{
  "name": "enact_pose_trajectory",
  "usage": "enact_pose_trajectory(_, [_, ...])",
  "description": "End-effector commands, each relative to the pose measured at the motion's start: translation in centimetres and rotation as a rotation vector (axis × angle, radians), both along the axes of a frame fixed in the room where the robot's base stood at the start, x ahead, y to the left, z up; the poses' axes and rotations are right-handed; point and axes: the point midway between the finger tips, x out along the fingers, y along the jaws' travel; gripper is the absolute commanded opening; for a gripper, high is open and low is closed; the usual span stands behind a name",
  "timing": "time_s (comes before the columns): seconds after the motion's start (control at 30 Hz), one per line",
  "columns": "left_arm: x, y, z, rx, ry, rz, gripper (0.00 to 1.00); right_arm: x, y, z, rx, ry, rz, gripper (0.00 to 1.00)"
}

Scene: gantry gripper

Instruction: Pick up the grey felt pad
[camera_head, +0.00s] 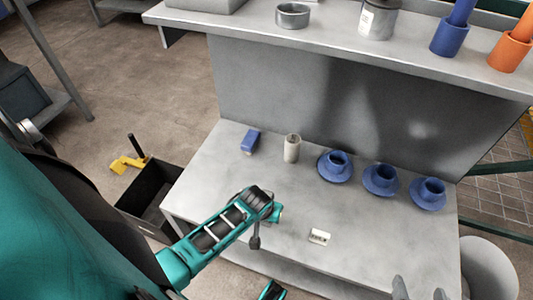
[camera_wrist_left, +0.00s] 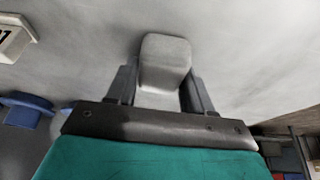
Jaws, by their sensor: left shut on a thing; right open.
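The grey felt pad (camera_wrist_left: 165,52) shows in the left wrist view as a pale grey block with rounded corners. My left gripper (camera_wrist_left: 160,84) is shut on it, with a dark finger on each side. I cannot tell whether the pad touches the bench top. In the head view my left arm reaches over the front left of the bench, and its wrist hides the pad and the fingers. My right gripper (camera_head: 420,289) shows at the bottom right of the head view, its two grey fingertips apart and empty.
The grey bench (camera_head: 225,165) carries a blue block (camera_head: 250,141), a beige cylinder (camera_head: 292,148), three blue flanged cups (camera_head: 380,180) and a white labelled block (camera_head: 319,237). A raised shelf (camera_head: 325,54) holds containers. A dark bin (camera_head: 150,190) stands left. The bench's front middle is mostly clear.

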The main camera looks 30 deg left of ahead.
Motion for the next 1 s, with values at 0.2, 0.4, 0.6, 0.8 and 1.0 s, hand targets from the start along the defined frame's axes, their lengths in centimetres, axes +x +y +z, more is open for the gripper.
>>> enact_pose_trajectory(0.2, [0.0,0.0,0.0,0.000,0.000,0.000,0.22,0.0,0.0,0.0,0.000,0.000,0.000,0.77])
enact_pose_trajectory(0.4, [0.0,0.0,0.7,0.000,0.000,0.000,0.22,0.0,0.0,0.4,-0.001,0.000,0.001,0.77])
enact_pose_trajectory(0.6, [0.0,0.0,3.4,-0.001,-0.001,0.000,0.22,0.0,0.0,1.8,-0.002,0.000,0.003,0.77])
enact_pose_trajectory(0.8, [0.1,0.0,8.2,-0.001,-0.003,0.001,0.22,0.0,-0.1,4.0,-0.004,0.000,0.004,0.77])
enact_pose_trajectory(1.0, [0.0,0.0,13.2,0.000,-0.003,0.001,0.22,0.1,-0.2,6.0,-0.007,-0.011,0.002,0.77])
